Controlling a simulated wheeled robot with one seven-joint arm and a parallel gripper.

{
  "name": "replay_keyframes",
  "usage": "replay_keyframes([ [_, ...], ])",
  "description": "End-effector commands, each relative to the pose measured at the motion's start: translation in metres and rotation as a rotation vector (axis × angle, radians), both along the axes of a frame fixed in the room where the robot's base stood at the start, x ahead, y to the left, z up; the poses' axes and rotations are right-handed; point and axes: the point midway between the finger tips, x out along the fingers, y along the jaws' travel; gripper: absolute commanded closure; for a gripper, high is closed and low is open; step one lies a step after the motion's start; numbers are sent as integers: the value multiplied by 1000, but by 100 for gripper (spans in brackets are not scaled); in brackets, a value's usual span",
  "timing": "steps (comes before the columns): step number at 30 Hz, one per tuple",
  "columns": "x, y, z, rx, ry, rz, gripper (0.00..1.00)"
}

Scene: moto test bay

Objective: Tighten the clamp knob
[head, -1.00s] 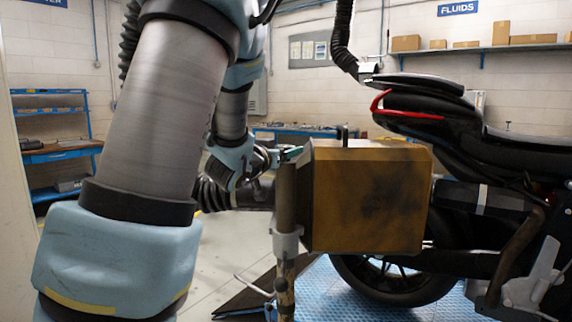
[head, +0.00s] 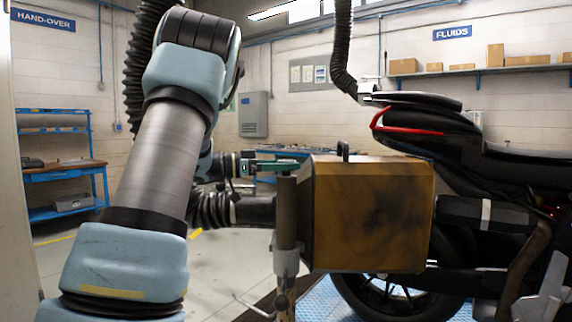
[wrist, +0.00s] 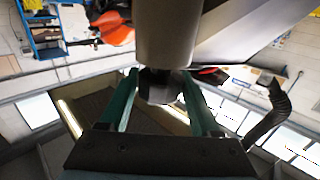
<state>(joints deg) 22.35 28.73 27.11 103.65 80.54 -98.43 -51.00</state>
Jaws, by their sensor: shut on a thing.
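The clamp knob (wrist: 160,86) is a dark rounded piece at the end of a grey post in the wrist view. In the head view it is mostly hidden by the fingers. My gripper (wrist: 162,92) has its two teal fingers on either side of the knob and is shut on it. In the head view my gripper (head: 274,166) reaches in level from the left, at the top of the upright post (head: 286,215). The post also shows in the wrist view (wrist: 166,35). A grey collar with a lever (head: 286,256) sits lower on the post.
A worn tan box (head: 370,215) stands just right of the post, with a small black handle on top. A dark ribbed hose (head: 235,210) runs left below my gripper. A black motorcycle (head: 470,160) fills the right. A ribbed hose (head: 341,50) hangs from above.

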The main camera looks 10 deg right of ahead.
Motion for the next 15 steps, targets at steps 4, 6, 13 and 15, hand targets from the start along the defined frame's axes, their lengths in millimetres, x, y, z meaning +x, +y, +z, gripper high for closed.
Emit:
replay_keyframes([
  [4, 1, 0, 0, 0, 0, -64, 92],
  [6, 0, -1, 0, 0, 0, -84, 92],
  [13, 0, -1, 0, -1, 0, -120, 92],
  [15, 0, -1, 0, -1, 0, -122, 92],
])
